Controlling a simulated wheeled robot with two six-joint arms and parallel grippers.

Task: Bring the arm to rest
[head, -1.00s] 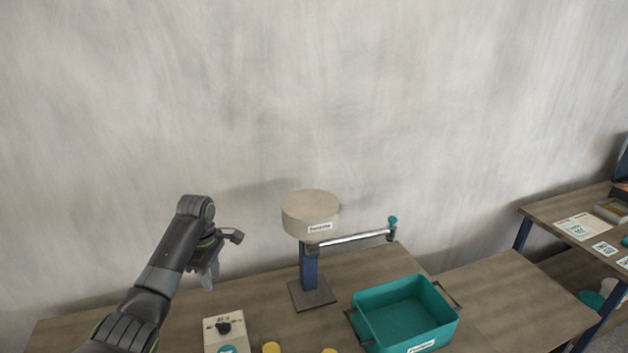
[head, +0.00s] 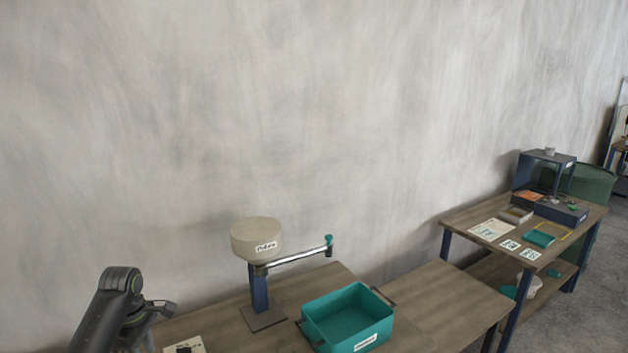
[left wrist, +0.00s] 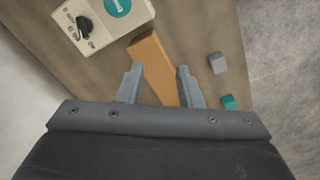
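My left arm comes in at the lower left of the head view, with its gripper (head: 148,322) low by the table's left part and partly cut off by the frame. In the left wrist view the two fingers of my left gripper (left wrist: 160,84) stand apart. An orange block (left wrist: 153,66) shows in the gap between them, seemingly on the table below; no finger visibly touches it. My right gripper is not in either view.
A control box with a black knob (left wrist: 84,26) lies near the left gripper. Grey (left wrist: 217,63) and teal (left wrist: 229,102) blocks sit near the table edge. A crank-armed stand (head: 257,240) and teal bin (head: 308,322) are on the table. A second table (head: 458,222) stands at right.

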